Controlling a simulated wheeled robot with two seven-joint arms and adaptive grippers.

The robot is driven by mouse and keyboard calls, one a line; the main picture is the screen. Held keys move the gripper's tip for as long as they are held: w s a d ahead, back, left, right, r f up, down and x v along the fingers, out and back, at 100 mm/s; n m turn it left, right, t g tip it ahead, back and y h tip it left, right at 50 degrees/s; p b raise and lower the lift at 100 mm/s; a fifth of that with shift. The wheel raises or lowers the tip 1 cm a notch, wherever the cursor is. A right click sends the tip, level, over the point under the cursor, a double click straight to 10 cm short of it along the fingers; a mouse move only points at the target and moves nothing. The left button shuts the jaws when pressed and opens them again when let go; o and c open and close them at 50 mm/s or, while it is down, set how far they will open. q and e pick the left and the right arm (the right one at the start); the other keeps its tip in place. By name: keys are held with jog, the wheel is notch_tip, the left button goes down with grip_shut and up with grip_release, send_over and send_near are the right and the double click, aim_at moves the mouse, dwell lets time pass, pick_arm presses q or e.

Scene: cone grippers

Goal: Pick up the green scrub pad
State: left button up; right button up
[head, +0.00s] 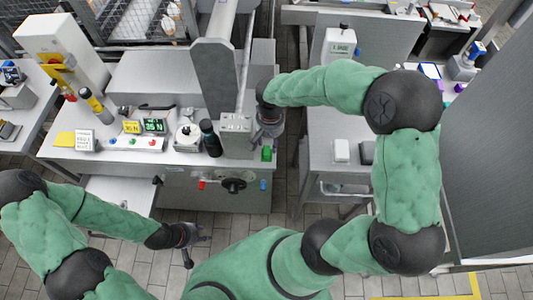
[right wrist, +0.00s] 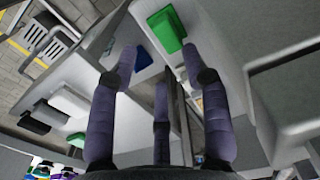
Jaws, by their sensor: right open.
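A bright green block, which looks like the green scrub pad (head: 266,154), sits at the front right corner of the left bench. In the right wrist view the green pad (right wrist: 166,27) lies beyond the fingertips, near the top middle. My right gripper (right wrist: 158,60) is open and empty, its fingers spread, with the pad apart from them. In the head view my right wrist is just behind the pad, and its fingers are hard to make out. My left gripper (head: 198,243) is low at the left, far from the pad, with fingers spread and nothing visible between them.
The bench (head: 225,195) has a grey box (head: 236,130) left of the pad and a black handwheel (head: 233,185) on its front. Across a narrow gap, the right table holds a white block (head: 341,150) and a dark block (head: 366,152).

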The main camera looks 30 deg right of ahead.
aim_at(268, 150)
jog(key=shift+w+f, duration=0.15)
jog(key=shift+f, duration=0.65)
notch_tip(268, 150, down, 5)
jog(key=shift+w+b, duration=0.1)
jog(key=shift+b, duration=0.95)
jog(key=shift+a, duration=0.1)
jog(key=c, duration=0.9)
jog(key=shift+c, duration=0.2)
jog(key=shift+r, duration=0.2)
